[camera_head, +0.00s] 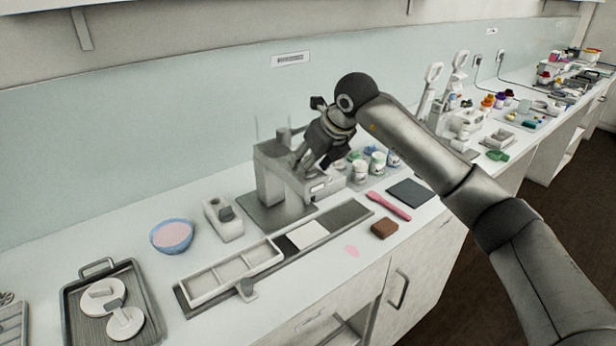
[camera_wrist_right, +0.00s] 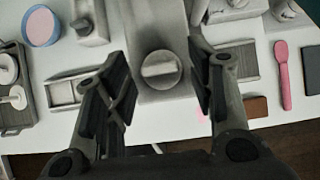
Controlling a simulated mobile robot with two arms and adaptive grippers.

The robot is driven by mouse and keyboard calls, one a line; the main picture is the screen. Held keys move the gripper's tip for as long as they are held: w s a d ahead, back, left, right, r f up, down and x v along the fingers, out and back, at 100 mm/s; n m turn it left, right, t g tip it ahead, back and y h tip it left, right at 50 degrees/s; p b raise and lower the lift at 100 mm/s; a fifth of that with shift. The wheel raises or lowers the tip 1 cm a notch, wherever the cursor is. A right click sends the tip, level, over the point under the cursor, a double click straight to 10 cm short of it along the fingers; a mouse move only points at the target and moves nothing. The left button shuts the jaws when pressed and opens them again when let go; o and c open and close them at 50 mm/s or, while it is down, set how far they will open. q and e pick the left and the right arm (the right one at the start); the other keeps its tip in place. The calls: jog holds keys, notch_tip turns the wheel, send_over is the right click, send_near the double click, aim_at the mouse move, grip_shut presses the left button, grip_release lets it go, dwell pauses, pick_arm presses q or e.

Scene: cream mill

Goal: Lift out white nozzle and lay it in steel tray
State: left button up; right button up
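My right gripper (camera_head: 308,158) is over the top of the grey depositor machine (camera_head: 270,188). In the right wrist view its open fingers (camera_wrist_right: 160,62) stand on either side of a round, pale part with a raised bar across it (camera_wrist_right: 160,70). This may be the white nozzle, but I cannot tell for sure. No contact is visible. The grey steel tray (camera_head: 76,324) with a handle is at the lower left of the head view. It holds two white disc-shaped parts with stems (camera_head: 124,321). My left gripper is out of view.
A blue bowl of pink cream (camera_head: 172,236) and a small white device (camera_head: 223,218) stand left of the machine. A compartmented strip (camera_head: 232,270) lies in front. A pink spatula (camera_head: 389,206), brown block (camera_head: 384,229), dark mat (camera_head: 411,193) and several jars (camera_head: 377,163) lie right.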

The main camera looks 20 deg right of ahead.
jog(key=c, duration=0.7)
jog(key=shift+c, duration=0.2)
jog(key=shift+r, duration=0.5)
notch_tip(320, 180, up, 9)
jog(key=b, duration=0.2)
notch_tip(320, 180, up, 7)
jog(key=p, duration=0.6)
send_over(311, 173)
